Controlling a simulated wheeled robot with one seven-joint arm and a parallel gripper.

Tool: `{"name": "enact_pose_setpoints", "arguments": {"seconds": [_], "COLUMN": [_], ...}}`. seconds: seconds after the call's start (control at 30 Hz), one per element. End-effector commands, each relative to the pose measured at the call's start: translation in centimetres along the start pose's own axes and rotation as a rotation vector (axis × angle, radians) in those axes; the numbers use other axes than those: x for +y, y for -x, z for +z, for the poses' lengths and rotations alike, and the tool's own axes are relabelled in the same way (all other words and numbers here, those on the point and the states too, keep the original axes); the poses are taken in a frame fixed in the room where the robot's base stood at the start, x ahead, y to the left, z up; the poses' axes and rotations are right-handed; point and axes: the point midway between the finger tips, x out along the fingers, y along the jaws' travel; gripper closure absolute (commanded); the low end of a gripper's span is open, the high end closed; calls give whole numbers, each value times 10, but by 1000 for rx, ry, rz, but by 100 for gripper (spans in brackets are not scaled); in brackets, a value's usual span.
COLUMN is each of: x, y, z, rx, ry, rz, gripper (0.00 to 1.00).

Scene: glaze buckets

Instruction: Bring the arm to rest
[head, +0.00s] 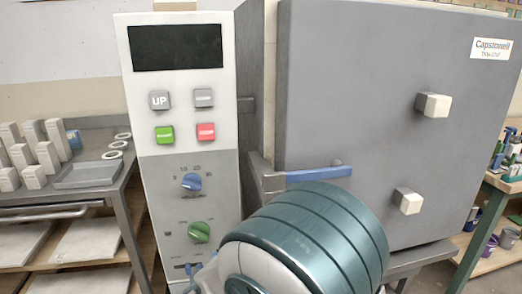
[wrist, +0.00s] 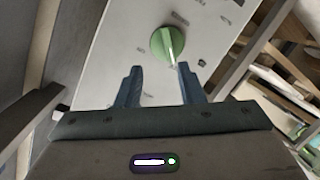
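My gripper (wrist: 157,88) shows in the wrist view with its two dark fingers apart and nothing between them. A green knob (wrist: 167,43) on a pale control panel (wrist: 115,55) lies just beyond the fingertips; it appears clear of them, though the depth gap is hard to judge. In the head view my arm's teal and white link fills the lower middle and hides most of the gripper. The same green knob (head: 199,232) shows low on the control panel (head: 160,165), just above my arm.
A grey kiln door (head: 370,120) with two white knobs and a blue-handled latch (head: 318,173) stands right of the panel, close behind my arm. A metal table (head: 110,200) with a tray and blocks is at left. Shelves with pots (head: 488,245) are at far right.

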Motion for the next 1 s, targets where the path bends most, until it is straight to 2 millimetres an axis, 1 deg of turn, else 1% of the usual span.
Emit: {"name": "enact_pose_setpoints", "arguments": {"seconds": [0.03,0.17,0.27,0.37,0.47,0.57,0.67,0.77,0.8,0.87,0.9,1.0], "x": [24,58,86,115,144,174,203,232,243,258,267,283], "y": [0,3,13,28,48,74,105,141,157,180,194,226], "z": [-12,-17,-20,-23,-24,-22,-20,-17,-15,-12,-11,-8], "rx": [-37,-143,-226,-316,-412,-518,-633,-757,-809,-885,-933,-1035], "ry": [-60,-196,-287,-367,-437,-498,-552,-603,-623,-651,-668,-703], "rz": [-28,-128,-191,-242,-280,-301,-304,-286,-274,-250,-233,-189], "gripper": [65,65,65,65,65,65,65,65,65,65,65,65]}}
